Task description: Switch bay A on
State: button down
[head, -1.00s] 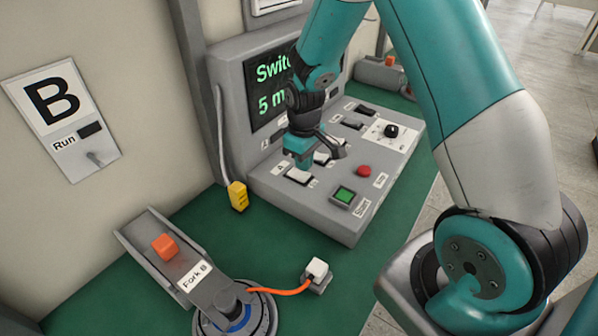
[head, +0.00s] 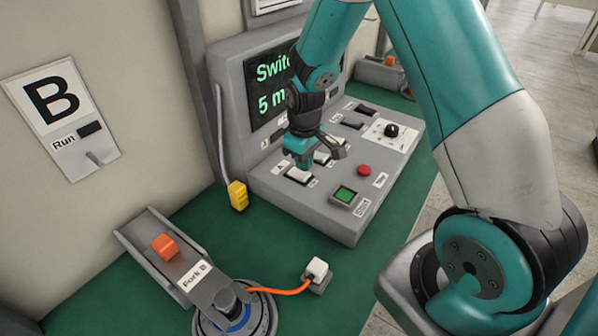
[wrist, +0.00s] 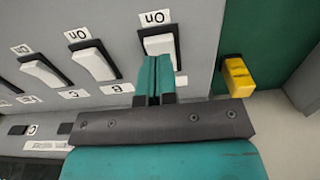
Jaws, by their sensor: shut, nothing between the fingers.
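The bay A switch (head: 298,175) is a white rocker in a dark frame at the near left of the grey console. In the wrist view it is the rightmost rocker (wrist: 160,43), with an "On" label (wrist: 154,17) at its upper end. My gripper (head: 299,160) is shut and empty, pointing down at this rocker. In the wrist view its teal fingertips (wrist: 157,62) overlap the rocker's lower end, away from the "On" label. I cannot tell whether they touch it. The label below this rocker is mostly hidden by my fingers.
The neighbouring rocker (wrist: 95,62) marked B and another rocker (wrist: 42,73) lie close to the left in the wrist view. A red button (head: 364,170), a green button (head: 345,194) and a black knob (head: 391,131) share the console. A yellow block (head: 238,196) stands beside it.

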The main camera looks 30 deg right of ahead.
aim_at(303, 175)
jog(key=shift+f+b, duration=0.8)
jog(key=shift+f, duration=0.45)
dwell(0.3)
notch_tip(303, 175, up, 7)
jog(key=p, duration=0.6)
dwell(0.6)
jog(key=shift+a+r, duration=0.1)
jog(key=shift+r, duration=0.1)
jog(key=s+a+r+y, duration=0.2)
jog(key=s+a+r, duration=0.4)
jog(key=a+r, duration=0.5)
jog(key=s+a+r+n+y, duration=0.1)
jog(key=s+a+r, duration=0.2)
jog(key=s, duration=0.6)
jog(key=s+a+r+n+y, duration=0.1)
jog(key=s+a+r, duration=0.2)
jog(key=s+r, duration=0.4)
jog(key=shift+s+r+n, duration=0.25)
jog(key=shift+s+n, duration=0.05)
jog(key=shift+s, duration=0.6)
